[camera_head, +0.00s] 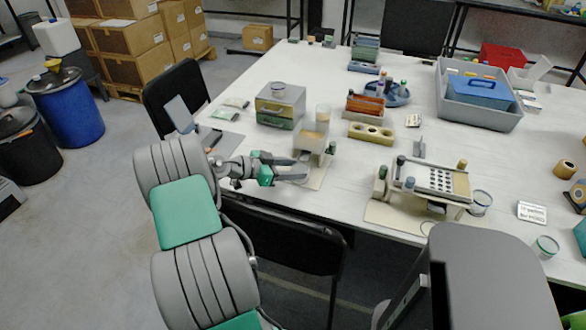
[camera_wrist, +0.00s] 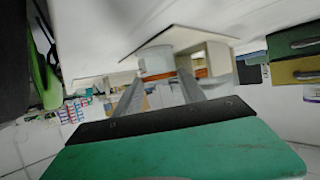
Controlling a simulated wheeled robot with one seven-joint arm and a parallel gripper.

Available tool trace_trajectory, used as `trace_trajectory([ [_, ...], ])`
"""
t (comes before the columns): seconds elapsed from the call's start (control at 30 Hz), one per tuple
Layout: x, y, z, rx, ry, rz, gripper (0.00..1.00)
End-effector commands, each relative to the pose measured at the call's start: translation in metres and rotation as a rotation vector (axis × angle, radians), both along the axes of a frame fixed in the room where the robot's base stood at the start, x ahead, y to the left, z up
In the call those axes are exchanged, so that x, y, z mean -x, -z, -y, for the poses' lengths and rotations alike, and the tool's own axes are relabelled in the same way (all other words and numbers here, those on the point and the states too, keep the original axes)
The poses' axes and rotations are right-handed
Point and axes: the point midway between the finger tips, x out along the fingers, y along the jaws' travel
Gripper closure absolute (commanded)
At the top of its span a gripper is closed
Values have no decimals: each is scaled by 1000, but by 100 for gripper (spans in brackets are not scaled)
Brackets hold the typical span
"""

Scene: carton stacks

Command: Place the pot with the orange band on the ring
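In the wrist view, which is upside down, a pale pot (camera_wrist: 157,62) with an orange band near its rim stands on a thin base board (camera_wrist: 172,38), in front of a pale block-shaped stand (camera_wrist: 218,62). My gripper (camera_wrist: 160,82) reaches toward the pot with its fingers apart, one on each side of it. Contact is not clear. In the head view, my gripper (camera_head: 306,168) is low at the near table edge, just in front of the stand (camera_head: 311,138); the pot is small and partly hidden there. A round ring-like outline (camera_head: 428,228) lies at the front of the rack's mat.
A rack with a perforated plate (camera_head: 435,180) stands to the right on a beige mat (camera_head: 385,213). A drawer box (camera_head: 280,105) and a yellow holed block (camera_head: 371,133) stand behind the gripper. A grey crate (camera_head: 478,112) is at back right. A black chair (camera_head: 285,235) is below the table edge.

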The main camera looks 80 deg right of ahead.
Motion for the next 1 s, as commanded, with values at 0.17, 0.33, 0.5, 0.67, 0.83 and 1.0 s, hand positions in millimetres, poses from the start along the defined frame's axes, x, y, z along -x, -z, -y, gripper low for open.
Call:
trace_trajectory([
  [0.17,0,-1,0,0,0,0,37],
  [0.33,0,-1,0,0,0,0,32],
  [0.5,0,-4,0,0,0,0,32],
  [0.67,-17,-12,-12,2,-6,1,32],
  [0.83,-50,-29,-39,2,-6,3,32],
  [1.0,-75,-44,-61,1,-3,1,32],
])
